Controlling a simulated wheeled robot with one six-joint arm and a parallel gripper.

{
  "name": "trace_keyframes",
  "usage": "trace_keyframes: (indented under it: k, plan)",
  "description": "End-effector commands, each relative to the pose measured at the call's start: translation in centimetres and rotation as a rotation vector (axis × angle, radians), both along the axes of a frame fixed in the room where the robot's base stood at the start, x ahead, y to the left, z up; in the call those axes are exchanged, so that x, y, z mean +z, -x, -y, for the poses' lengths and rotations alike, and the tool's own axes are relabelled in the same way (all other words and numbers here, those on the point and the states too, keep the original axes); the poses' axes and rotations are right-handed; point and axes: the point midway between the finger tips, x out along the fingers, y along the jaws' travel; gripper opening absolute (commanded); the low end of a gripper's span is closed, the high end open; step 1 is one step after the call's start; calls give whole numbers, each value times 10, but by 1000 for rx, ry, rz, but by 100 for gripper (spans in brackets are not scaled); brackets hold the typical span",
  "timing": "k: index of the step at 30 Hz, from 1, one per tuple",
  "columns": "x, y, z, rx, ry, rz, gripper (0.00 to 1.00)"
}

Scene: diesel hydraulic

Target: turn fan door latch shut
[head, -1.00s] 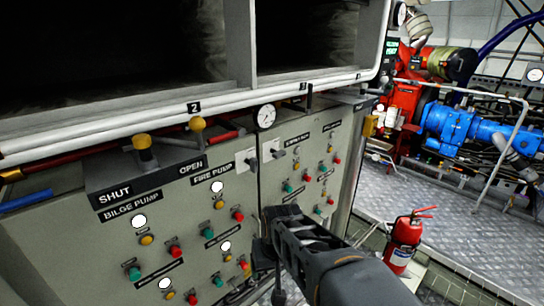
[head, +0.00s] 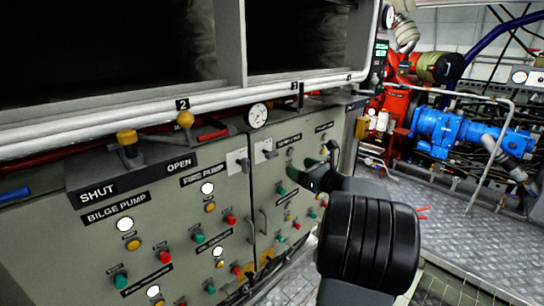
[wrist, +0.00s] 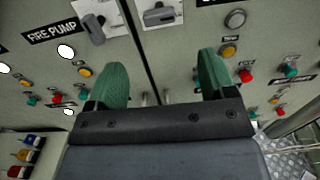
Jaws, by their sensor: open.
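Two grey latches on white plates sit side by side at the top of the panel, across the door seam. The left latch (head: 241,164) also shows in the wrist view (wrist: 97,27), its handle hanging down. The right latch (head: 268,152) also shows in the wrist view (wrist: 160,15), its handle roughly level. I cannot read which one is the fan door latch. My gripper (head: 322,160) is open and empty before the right panel. In the wrist view its green fingertips (wrist: 162,78) are spread below the latches, touching neither.
Coloured buttons and lamps cover both panels. A yellow-knobbed lever (head: 127,138) stands by the SHUT and OPEN labels, left of a round gauge (head: 257,115). A white pipe (head: 200,107) runs above. Metal floor is open at right.

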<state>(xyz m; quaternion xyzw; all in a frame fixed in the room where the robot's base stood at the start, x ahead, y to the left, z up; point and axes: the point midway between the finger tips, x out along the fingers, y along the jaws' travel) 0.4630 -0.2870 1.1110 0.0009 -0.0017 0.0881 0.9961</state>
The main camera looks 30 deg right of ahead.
Motion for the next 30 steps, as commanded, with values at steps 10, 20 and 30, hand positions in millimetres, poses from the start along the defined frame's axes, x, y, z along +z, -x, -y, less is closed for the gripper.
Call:
trace_keyframes:
  k: [10, 20, 30]
  plan:
    - [0, -63, -13, 6, 0, -3, 77]
    - [0, -112, -21, 3, 1, -4, 77]
    - [0, -128, -24, 1, 2, -3, 77]
